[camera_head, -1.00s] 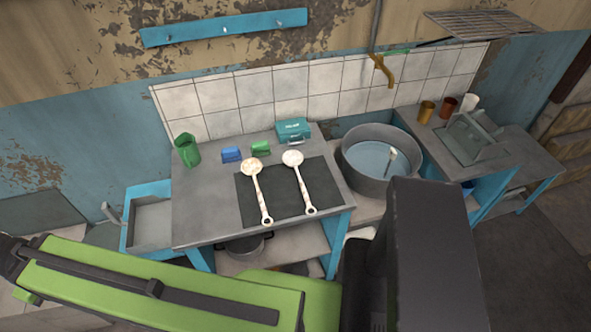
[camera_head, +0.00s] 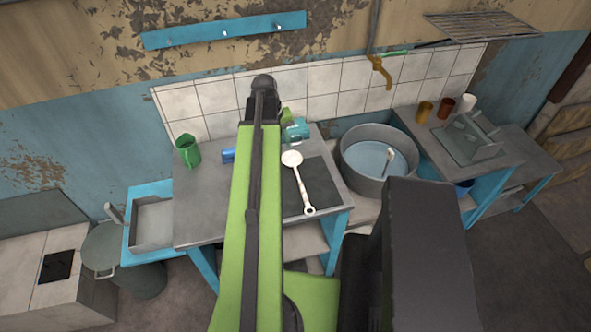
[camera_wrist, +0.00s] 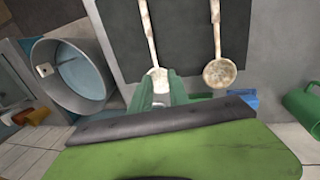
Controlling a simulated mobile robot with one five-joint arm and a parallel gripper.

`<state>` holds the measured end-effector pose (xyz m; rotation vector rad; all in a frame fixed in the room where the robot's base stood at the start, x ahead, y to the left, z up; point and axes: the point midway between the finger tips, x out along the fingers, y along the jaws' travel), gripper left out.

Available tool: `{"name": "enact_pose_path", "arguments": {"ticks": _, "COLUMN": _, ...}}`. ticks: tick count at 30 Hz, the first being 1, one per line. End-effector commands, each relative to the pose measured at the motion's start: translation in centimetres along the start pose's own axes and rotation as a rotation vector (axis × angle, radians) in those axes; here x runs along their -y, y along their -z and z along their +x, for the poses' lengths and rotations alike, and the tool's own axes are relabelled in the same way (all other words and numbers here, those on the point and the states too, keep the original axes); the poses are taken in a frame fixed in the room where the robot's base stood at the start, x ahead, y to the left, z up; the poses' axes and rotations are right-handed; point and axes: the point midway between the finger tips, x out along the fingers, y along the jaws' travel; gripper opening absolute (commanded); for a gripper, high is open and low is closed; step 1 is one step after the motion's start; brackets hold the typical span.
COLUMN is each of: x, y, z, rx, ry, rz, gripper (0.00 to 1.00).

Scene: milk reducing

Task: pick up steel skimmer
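Two long-handled skimmers lie on the dark mat (camera_head: 325,182) on the grey table. The pale one (camera_head: 292,158) shows in the head view; in the wrist view its handle (camera_wrist: 147,30) shows and its bowl is partly covered by green upright parts. The browner, speckled skimmer (camera_wrist: 219,72) shows in the wrist view; my arm hides it in the head view. I cannot tell which is steel. My green arm reaches over the table toward the tiled wall. I cannot tell whether the green upright parts are my fingers, and no hold on a skimmer shows.
A green mug (camera_head: 188,150) and a blue block (camera_head: 228,155) are at the left. A round metal basin (camera_head: 375,192) with water stands right of the table. The tiled wall is close behind.

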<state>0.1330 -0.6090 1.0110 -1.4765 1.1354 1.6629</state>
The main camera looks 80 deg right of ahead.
Motion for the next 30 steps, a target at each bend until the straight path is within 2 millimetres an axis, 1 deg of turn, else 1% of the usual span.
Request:
{"name": "enact_pose_path", "arguments": {"ticks": 1, "x": -1.3, "y": -0.3, "z": 0.2, "rx": 0.004, "ry": -0.002, "rz": 0.018, "gripper": 0.22}}
{"name": "enact_pose_path", "arguments": {"ticks": 3, "x": -2.2, "y": -0.5, "z": 0.3, "rx": 0.007, "ry": -0.004, "rz": 0.029, "gripper": 0.22}}
{"name": "enact_pose_path", "arguments": {"ticks": 7, "x": -2.3, "y": -0.6, "z": 0.6, "rx": 0.007, "ry": -0.005, "rz": 0.03, "gripper": 0.22}}
{"name": "enact_pose_path", "arguments": {"ticks": 10, "x": -2.2, "y": -0.6, "z": 1.6, "rx": 0.007, "ry": -0.005, "rz": 0.03, "gripper": 0.22}}
{"name": "enact_pose_path", "arguments": {"ticks": 14, "x": -2.1, "y": -0.6, "z": 4.0, "rx": 0.007, "ry": -0.005, "rz": 0.03, "gripper": 0.22}}
{"name": "enact_pose_path", "arguments": {"ticks": 18, "x": -2.1, "y": -0.6, "z": 7.1, "rx": 0.007, "ry": -0.004, "rz": 0.031, "gripper": 0.22}}
{"name": "enact_pose_path", "arguments": {"ticks": 24, "x": -2.0, "y": -0.6, "z": 11.2, "rx": 0.007, "ry": -0.004, "rz": 0.031, "gripper": 0.22}}
{"name": "enact_pose_path", "arguments": {"ticks": 27, "x": -2.1, "y": -0.7, "z": 12.7, "rx": 0.007, "ry": -0.004, "rz": 0.031, "gripper": 0.22}}
{"name": "enact_pose_path", "arguments": {"ticks": 30, "x": -2.2, "y": -0.7, "z": 12.9, "rx": 0.007, "ry": -0.004, "rz": 0.031, "gripper": 0.22}}
